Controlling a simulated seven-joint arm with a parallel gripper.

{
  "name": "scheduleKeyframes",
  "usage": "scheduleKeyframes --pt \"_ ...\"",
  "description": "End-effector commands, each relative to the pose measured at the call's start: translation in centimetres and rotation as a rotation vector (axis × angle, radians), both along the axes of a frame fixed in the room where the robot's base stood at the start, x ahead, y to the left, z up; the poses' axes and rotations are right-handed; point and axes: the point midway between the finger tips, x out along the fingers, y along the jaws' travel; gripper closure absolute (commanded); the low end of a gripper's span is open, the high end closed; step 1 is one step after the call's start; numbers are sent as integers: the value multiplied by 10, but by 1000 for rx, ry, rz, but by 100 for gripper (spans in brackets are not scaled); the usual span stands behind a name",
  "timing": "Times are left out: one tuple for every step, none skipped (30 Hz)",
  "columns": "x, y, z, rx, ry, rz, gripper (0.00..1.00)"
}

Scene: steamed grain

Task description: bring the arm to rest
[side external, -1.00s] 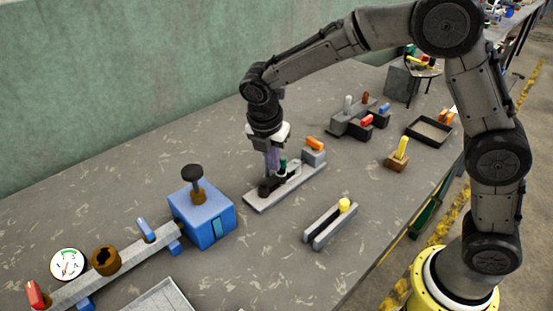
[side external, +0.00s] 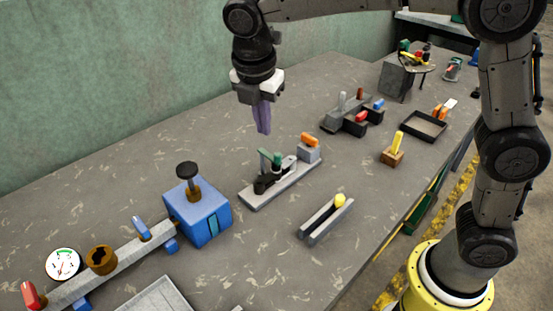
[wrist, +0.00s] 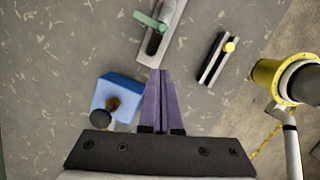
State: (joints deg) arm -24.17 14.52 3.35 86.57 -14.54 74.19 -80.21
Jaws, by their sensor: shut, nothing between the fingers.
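My gripper (side external: 263,130) has purple fingers and hangs pointing down above the table, empty and shut. In the side view it is above and behind a grey plate fixture (side external: 262,194) with a black and green lever (side external: 271,163), apart from it. In the wrist view my gripper (wrist: 160,74) shows its two fingers together, with bare table beneath. The fixture (wrist: 172,20) lies beyond the fingertips there, and a blue box with a black knob (wrist: 121,90) lies to their left.
The blue box (side external: 207,220) joins a grey bar with a gauge (side external: 62,264) nearby. A grey channel holding a yellow ball (side external: 340,200) lies to the right.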

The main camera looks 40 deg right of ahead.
Motion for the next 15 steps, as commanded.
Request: scheduleKeyframes --pt "-6 -15 17 14 -32 -28 100" --pt "-12 -24 25 23 -46 -45 100" --pt "-21 -37 36 36 -66 -70 100" --pt "-29 -46 43 48 -83 -91 100" --pt "-38 -55 50 62 -101 -120 100" --pt "-50 -67 56 81 -125 -167 100" --pt "-60 -74 61 96 -144 -204 100" --pt "-70 -82 64 113 -164 -245 100" --pt "-83 -91 68 137 -188 -305 100" --pt "-93 -97 69 156 -208 -351 100" --pt "-104 -102 71 176 -229 -402 100" --pt "-118 -109 71 204 -255 -471 100" --pt "-128 -114 70 226 -275 -525 100" --pt "-139 -118 69 249 -295 -582 100" --pt "-152 -123 67 281 -322 -659 100"
